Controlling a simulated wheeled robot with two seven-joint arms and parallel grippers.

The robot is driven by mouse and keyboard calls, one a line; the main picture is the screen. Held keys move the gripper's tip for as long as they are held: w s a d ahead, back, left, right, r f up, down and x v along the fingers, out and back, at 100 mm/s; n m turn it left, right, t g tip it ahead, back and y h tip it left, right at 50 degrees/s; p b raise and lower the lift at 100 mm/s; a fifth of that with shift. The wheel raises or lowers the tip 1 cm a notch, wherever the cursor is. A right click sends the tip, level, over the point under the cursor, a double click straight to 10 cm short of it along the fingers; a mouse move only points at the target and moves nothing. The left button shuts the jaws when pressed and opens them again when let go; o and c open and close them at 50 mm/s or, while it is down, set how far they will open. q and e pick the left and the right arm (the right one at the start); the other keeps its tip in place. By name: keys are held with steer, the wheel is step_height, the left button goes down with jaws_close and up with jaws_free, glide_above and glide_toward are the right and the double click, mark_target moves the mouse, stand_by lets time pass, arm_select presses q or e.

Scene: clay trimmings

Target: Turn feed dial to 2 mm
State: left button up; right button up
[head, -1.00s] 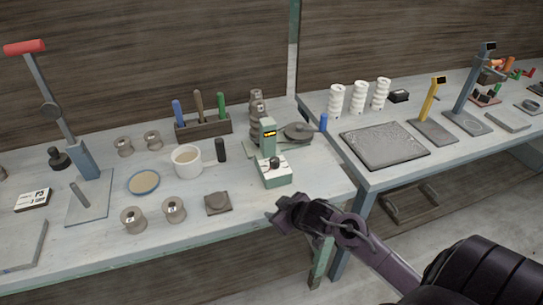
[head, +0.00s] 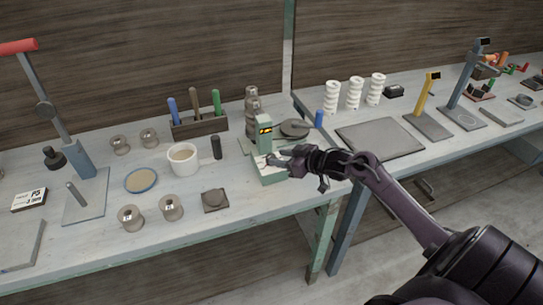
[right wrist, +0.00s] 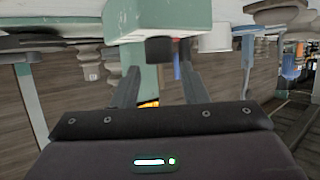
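The pale green feed machine (head: 264,135) stands near the front right of the left bench, with a small lit yellow display on its upright. Its dark feed dial (right wrist: 160,50) shows in the right wrist view on the green base; its scale cannot be read. My right gripper (head: 276,160) is at the front of the machine in the head view and covers most of the dial. In the right wrist view my right gripper (right wrist: 161,72) is open, its two fingers apart with the dial between them near the tips. Contact cannot be told. My left gripper is out of view.
A white cup (head: 183,160), a dark cylinder (head: 216,147) and a square dark block (head: 215,200) stand left of the machine. A round grey disc (head: 295,128) and blue cylinder (head: 319,118) are behind my right gripper. A grey slab (head: 380,138) lies on the right bench.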

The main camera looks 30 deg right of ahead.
mark_target(272, 157)
steer(key=shift+x, duration=2.2)
steer(key=c, duration=0.7)
